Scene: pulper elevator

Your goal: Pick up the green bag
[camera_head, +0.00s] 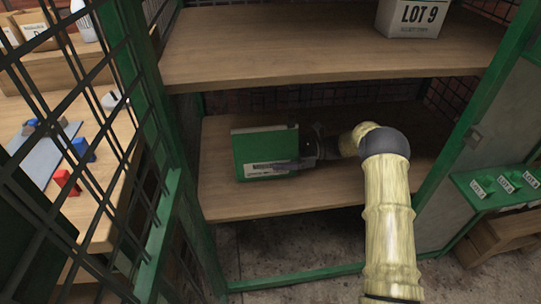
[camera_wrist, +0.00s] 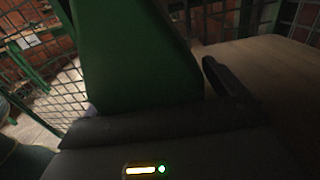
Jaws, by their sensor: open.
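The green bag (camera_head: 262,148) stands upright on the lower wooden shelf in the head view, with a white label strip near its bottom edge. In the wrist view the green bag (camera_wrist: 135,50) fills the upper middle, right in front of the gripper. My gripper (camera_head: 303,160) reaches in from the right, at the bag's right edge. One dark finger (camera_wrist: 218,75) shows to the right of the bag in the wrist view. The jaws are open. Whether they touch the bag I cannot tell, and the other finger is not clear.
The lower shelf (camera_head: 310,202) has bare wood in front of the bag and to its right. An upper shelf (camera_head: 300,62) hangs above, with a LOT 9 box (camera_head: 411,17) on it. Green posts and mesh (camera_head: 150,120) stand at the left.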

